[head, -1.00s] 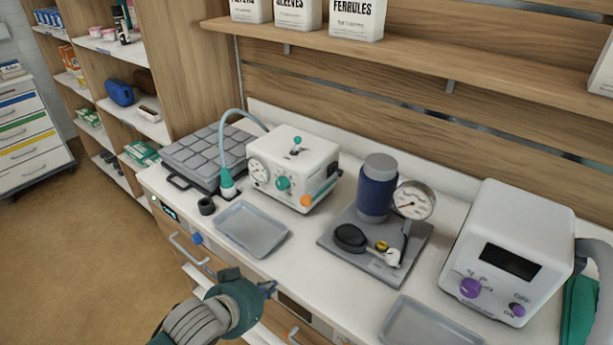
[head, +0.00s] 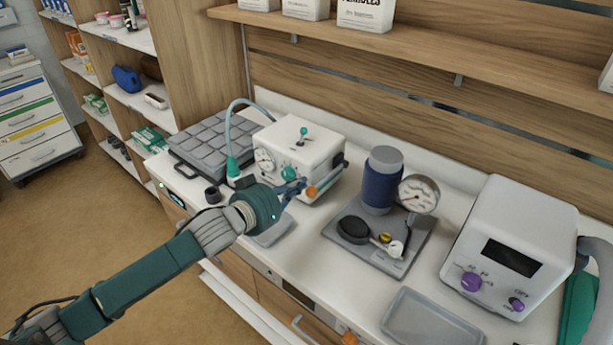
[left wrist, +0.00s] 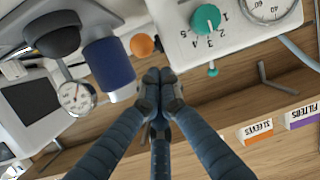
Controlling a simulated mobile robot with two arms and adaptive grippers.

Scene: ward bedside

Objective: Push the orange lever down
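The orange lever shows its round orange end (head: 311,191) at the front right corner of a white control box (head: 300,155) in the head view. The orange end also shows in the left wrist view (left wrist: 142,45). My left gripper (head: 298,187) is at the front of the box, close to the orange end and just left of it in the head view. In the left wrist view its fingertips (left wrist: 160,76) are together, with nothing seen between them. I cannot tell whether they touch the lever. My right gripper is not in view.
The box also has a teal knob (head: 289,173), a gauge (head: 264,160) and a teal-topped toggle (head: 303,131). A grey tray (head: 272,232) lies partly under my left arm. A stand with a blue cylinder (head: 381,180) is to the right. A shelf (head: 420,50) runs above.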

